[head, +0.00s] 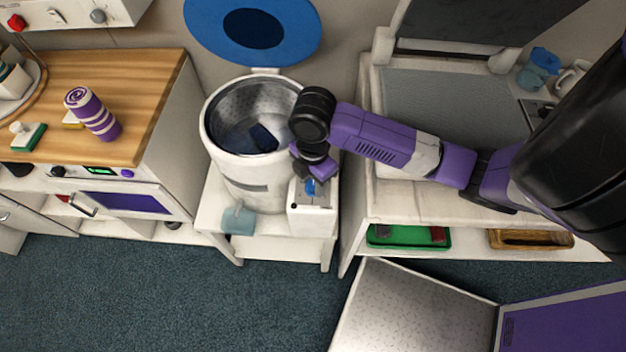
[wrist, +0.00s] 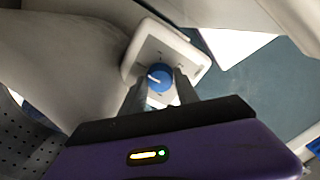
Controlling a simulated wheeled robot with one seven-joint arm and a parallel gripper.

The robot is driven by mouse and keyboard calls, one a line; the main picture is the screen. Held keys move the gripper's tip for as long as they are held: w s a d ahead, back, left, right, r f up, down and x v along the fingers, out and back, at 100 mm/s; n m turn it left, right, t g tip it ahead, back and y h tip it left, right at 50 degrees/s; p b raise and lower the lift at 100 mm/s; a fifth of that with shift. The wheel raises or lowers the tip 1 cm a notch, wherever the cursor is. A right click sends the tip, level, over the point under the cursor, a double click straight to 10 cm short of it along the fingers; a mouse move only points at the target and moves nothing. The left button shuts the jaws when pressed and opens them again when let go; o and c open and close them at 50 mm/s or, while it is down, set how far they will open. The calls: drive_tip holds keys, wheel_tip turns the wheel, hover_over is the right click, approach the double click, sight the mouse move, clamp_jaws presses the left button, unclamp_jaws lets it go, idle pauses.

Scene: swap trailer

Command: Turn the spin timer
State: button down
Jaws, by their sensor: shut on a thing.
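The spin timer is a blue round knob (wrist: 160,82) with a white pointer line, on the white top of a small box. In the wrist view my gripper (wrist: 160,92) has its two grey fingers on either side of the knob, shut on it. In the head view the white timer box (head: 312,222) stands at the front right of the white spin tub (head: 250,170). The blue knob (head: 310,187) shows just below my gripper (head: 312,178), which points down from above and partly hides it.
The tub's blue lid (head: 290,45) stands open behind it, and a dark blue thing (head: 263,138) lies inside. A teal mug (head: 238,219) is at the stand's front. A wooden counter (head: 130,65) lies left; a white cabinet with a green tray (head: 385,238) stands right.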

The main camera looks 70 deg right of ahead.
drive_tip(key=shift+m, duration=0.3)
drive_tip(key=m, duration=0.5)
drive_tip(key=shift+m, duration=0.4)
drive_tip(key=m+p, duration=0.1)
drive_tip(key=m, duration=0.4)
drive_tip(key=m+p, duration=0.1)
drive_tip(key=m, duration=0.5)
drive_tip(key=shift+m, duration=0.4)
drive_tip(key=m+p, duration=0.1)
drive_tip(key=m, duration=0.4)
drive_tip(key=shift+p, duration=0.35)
drive_tip(key=shift+m, duration=0.3)
drive_tip(key=c, duration=0.9)
unclamp_jaws()
